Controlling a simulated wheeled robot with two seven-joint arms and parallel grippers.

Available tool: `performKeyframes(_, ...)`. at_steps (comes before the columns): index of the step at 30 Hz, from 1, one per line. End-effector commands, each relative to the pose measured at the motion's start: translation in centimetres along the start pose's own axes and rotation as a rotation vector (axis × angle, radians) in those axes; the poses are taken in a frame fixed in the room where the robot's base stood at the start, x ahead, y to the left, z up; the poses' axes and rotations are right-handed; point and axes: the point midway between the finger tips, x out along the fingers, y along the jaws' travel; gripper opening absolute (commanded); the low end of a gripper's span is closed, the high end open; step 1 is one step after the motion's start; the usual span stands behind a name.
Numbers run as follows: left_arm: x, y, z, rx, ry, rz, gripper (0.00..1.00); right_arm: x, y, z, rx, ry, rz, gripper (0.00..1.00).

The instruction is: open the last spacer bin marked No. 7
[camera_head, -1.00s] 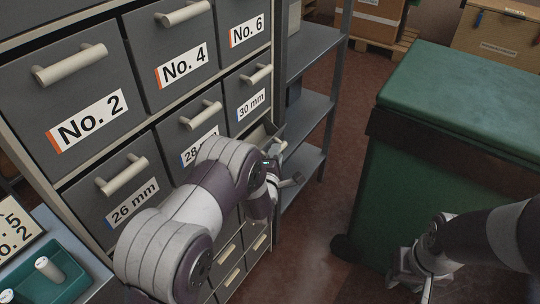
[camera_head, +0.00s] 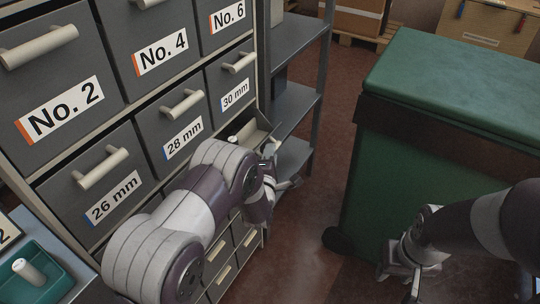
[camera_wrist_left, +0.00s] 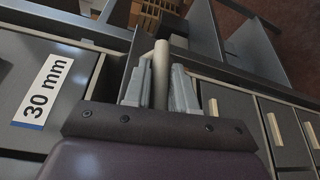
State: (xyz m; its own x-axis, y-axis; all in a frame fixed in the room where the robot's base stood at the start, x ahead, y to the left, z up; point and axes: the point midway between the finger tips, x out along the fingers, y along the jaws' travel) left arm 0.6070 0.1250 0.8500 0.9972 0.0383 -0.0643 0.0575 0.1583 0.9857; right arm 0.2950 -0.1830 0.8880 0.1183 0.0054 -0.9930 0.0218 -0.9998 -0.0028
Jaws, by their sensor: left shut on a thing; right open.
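My left gripper (camera_head: 278,165) is at the cabinet's lower right, below the 30 mm bin (camera_head: 235,85). In the left wrist view its two fingers (camera_wrist_left: 160,82) are shut on a pale bar handle (camera_wrist_left: 160,60). In the head view a bin below the 30 mm one stands partly pulled out, its rim (camera_head: 256,132) showing beside my left wrist. My arm hides its front, and no No. 7 label can be read. My right gripper (camera_head: 405,282) is open and empty at the lower right, in front of the green container.
The grey cabinet holds bins labelled No. 2 (camera_head: 60,110), No. 4 (camera_head: 160,52), No. 6, 26 mm and 28 mm, all closed. A grey shelf rack (camera_head: 295,105) stands to its right. A lidded green container (camera_head: 440,150) stands at the right. Brown floor (camera_head: 305,225) lies between.

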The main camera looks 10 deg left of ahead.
Motion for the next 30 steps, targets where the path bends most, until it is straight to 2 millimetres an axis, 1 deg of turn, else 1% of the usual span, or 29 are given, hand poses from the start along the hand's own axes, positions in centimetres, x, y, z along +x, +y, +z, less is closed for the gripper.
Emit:
performKeyframes(6, 0.0, -0.1, -0.1, -0.001, 0.003, -0.003, 0.0, 0.0, 0.0, 0.0, 0.0, 0.0, 0.0, 0.43)
performKeyframes(7, 0.0, -0.1, -0.1, -0.001, 0.003, -0.003, 0.35, 0.0, 0.0, 0.0, 0.0, 0.0, 0.0, 0.43)
performKeyframes(8, 0.0, -0.1, -0.1, -0.001, 0.003, -0.003, 0.45, 0.0, 0.0, 0.0, 0.0, 0.0, 0.0, 0.43)
performKeyframes(9, 0.0, -0.1, -0.1, -0.001, 0.003, -0.002, 0.46, 0.0, 0.0, 0.0, 0.0, 0.0, 0.0, 0.43)
performKeyframes(20, -0.2, 0.1, 0.0, -0.001, 0.001, 0.001, 0.46, 0.0, 0.0, 0.0, 0.0, 0.0, 0.0, 0.43)
performKeyframes(23, -1.7, 0.0, 0.0, -0.001, 0.001, -0.001, 0.46, 0.0, 0.0, 0.0, 0.0, 0.0, 0.0, 0.43)
performKeyframes(30, -8.2, 0.0, 0.0, 0.0, 0.0, -0.003, 0.46, 0.0, 0.0, 0.0, 0.0, 0.0, 0.0, 0.43)
